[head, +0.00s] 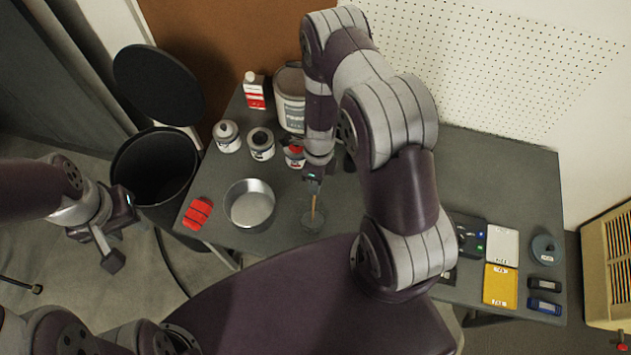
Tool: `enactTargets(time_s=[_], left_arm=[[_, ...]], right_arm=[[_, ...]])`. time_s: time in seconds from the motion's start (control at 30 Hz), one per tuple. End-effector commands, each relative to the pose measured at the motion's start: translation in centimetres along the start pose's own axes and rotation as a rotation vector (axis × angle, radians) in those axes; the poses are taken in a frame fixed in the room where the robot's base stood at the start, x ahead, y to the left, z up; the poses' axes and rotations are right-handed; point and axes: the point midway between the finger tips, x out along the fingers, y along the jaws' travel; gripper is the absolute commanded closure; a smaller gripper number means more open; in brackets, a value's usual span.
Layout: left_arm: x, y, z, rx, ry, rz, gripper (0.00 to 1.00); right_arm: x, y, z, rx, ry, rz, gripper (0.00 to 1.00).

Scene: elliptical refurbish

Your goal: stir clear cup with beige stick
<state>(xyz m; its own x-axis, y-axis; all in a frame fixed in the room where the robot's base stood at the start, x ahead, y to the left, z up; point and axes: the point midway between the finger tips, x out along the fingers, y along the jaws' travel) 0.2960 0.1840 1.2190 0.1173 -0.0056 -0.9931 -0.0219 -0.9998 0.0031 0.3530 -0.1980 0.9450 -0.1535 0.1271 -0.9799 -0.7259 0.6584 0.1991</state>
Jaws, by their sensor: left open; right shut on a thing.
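The beige stick (314,207) is upright, its top in my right gripper (314,180), which is shut on it and points down. The stick's lower end is at the clear cup (312,221), a dark see-through cup on the table. It looks to be inside the cup, but how deep I cannot tell. My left gripper (107,252) is open and empty at the left, off the table and well away from the cup.
A metal bowl (249,206) stands just left of the cup, with a red object (198,213) beyond it. Several cans and bottles stand behind, including a big pail (290,100). A black bin (155,168) is left of the table (490,170). Yellow box (500,286) lies right.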

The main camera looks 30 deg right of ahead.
Motion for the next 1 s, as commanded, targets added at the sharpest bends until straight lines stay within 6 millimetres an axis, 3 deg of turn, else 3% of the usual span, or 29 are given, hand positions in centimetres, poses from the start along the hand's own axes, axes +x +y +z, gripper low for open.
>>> enactTargets(time_s=[0.03,0.7,1.0], left_arm=[[-1.2,0.0,-0.1,0.0,0.0,0.0,0.6],[-8.0,0.0,-0.9,0.0,0.0,0.0,0.6],[-8.1,0.0,-1.0,0.0,0.0,0.0,0.6]], right_arm=[[-1.2,0.1,0.0,0.0,0.0,0.0,1.0],[-8.4,0.1,0.0,0.001,0.0,0.0,1.0],[-8.6,0.0,0.0,0.0,0.0,0.0,1.0]])
